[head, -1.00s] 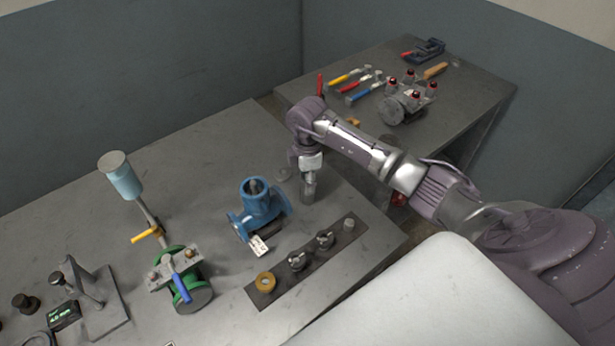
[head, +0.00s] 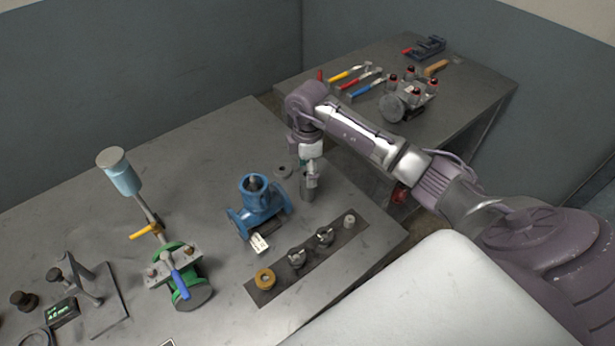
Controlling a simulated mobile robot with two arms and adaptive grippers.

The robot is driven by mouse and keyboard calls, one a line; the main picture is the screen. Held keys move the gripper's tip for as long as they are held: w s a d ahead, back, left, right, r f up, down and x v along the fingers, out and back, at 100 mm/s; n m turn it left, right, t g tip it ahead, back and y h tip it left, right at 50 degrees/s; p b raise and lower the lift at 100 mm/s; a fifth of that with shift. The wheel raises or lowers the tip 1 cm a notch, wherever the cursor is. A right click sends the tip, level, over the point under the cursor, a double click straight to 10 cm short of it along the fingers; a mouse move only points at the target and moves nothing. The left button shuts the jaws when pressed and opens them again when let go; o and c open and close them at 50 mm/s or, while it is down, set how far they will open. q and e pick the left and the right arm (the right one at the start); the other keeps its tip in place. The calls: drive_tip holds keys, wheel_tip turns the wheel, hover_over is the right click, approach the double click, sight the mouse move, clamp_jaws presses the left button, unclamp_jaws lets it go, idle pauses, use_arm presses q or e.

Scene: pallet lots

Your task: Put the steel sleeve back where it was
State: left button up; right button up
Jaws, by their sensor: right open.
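A grey steel cylinder (head: 307,193), which looks like the steel sleeve, stands upright on the grey bench, right of the blue valve body (head: 259,201). My right gripper (head: 311,180) is open, pointing down right at the top of this cylinder. The fingers overlap it in the picture, and I cannot tell whether they touch it. My left gripper is out of view.
A grey ring (head: 283,171) lies behind the blue body, and a white tag (head: 259,243) lies before it. The back bench (head: 463,88) carries tools. The bench's left rear is clear.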

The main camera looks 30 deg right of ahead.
wheel_tip(320, 180, up, 10)
drive_tip(key=b, duration=0.2)
drive_tip(key=shift+f, duration=0.25)
